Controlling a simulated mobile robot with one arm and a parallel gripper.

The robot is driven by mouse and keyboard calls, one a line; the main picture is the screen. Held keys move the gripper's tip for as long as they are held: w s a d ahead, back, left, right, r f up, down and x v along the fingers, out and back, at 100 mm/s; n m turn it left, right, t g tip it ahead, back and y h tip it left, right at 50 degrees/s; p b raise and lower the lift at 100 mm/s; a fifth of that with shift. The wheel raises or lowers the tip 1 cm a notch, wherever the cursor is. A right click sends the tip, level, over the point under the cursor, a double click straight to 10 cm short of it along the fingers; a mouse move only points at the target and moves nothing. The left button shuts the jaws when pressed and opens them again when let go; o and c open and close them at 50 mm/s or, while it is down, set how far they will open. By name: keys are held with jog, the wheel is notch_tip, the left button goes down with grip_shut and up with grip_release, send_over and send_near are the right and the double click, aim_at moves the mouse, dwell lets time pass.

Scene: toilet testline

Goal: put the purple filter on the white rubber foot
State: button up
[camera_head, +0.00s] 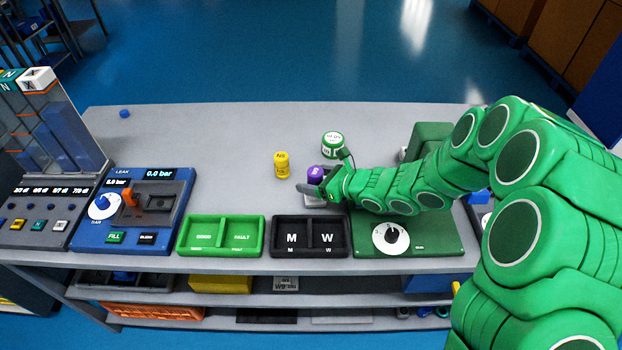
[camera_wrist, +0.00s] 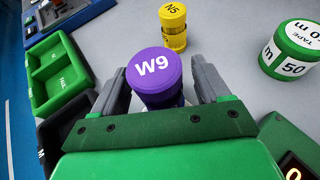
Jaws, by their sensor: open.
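The purple filter (camera_head: 315,174), a cylinder with W9 on its top, stands upright on the grey table. In the wrist view the filter (camera_wrist: 154,72) sits between the two grey fingers of my gripper (camera_wrist: 160,88). The fingers are open, one on each side of it, with a visible gap at the left finger; I cannot tell about contact at the right. In the head view my gripper (camera_head: 318,191) is low at the filter, partly covering it. A pale patch (camera_head: 312,203) shows under the gripper; I cannot tell whether it is the white rubber foot.
A yellow cylinder (camera_head: 282,166) stands left of the filter. A green and white tape roll (camera_head: 333,145) stands behind it. A black M/W tray (camera_head: 310,252) and a green tray (camera_head: 221,250) lie in front. The table's back left is mostly clear.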

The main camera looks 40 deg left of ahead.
jog(key=v, duration=0.6)
jog(key=shift+d, duration=0.25)
jog(key=shift+r, duration=0.1)
